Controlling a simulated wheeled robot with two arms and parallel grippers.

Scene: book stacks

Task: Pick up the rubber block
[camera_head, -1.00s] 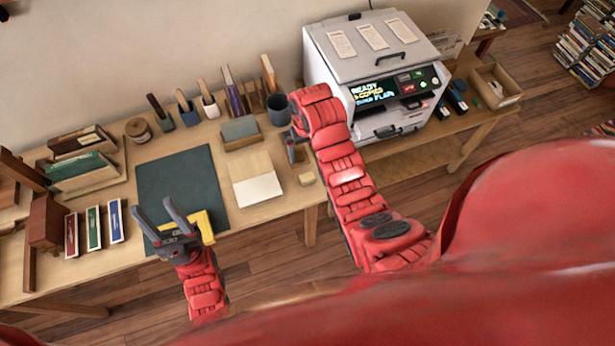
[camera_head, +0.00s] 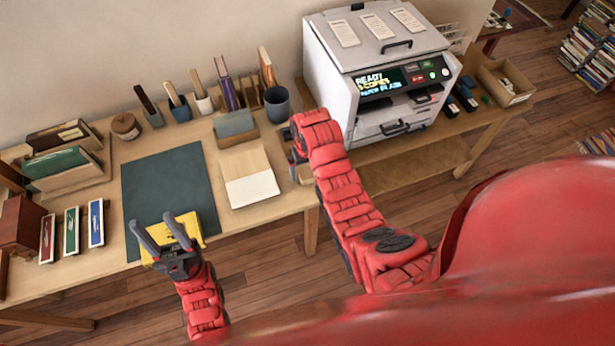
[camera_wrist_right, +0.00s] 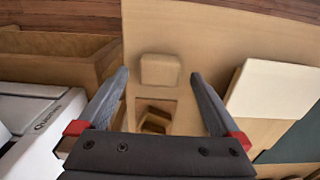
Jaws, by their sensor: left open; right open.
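The rubber block looks to be the small beige block (camera_wrist_right: 161,70) on the wooden table, seen in the right wrist view just beyond and between my right gripper's fingertips. In the head view my right arm largely hides that spot. My right gripper (camera_wrist_right: 158,82) is open and empty, pointing down at the table; it also shows in the head view (camera_head: 296,158), mostly behind its own arm. My left gripper (camera_head: 162,228) is open over the front edge of the dark mat, beside a yellow object (camera_head: 188,224).
A pale paper pad (camera_head: 252,190) lies left of my right gripper. A grey cup (camera_head: 277,105) and a printer (camera_head: 385,95) stand behind and to the right. A small brown item (camera_wrist_right: 155,118), unclear, shows between my right fingers. The dark mat (camera_head: 170,185) is mostly bare.

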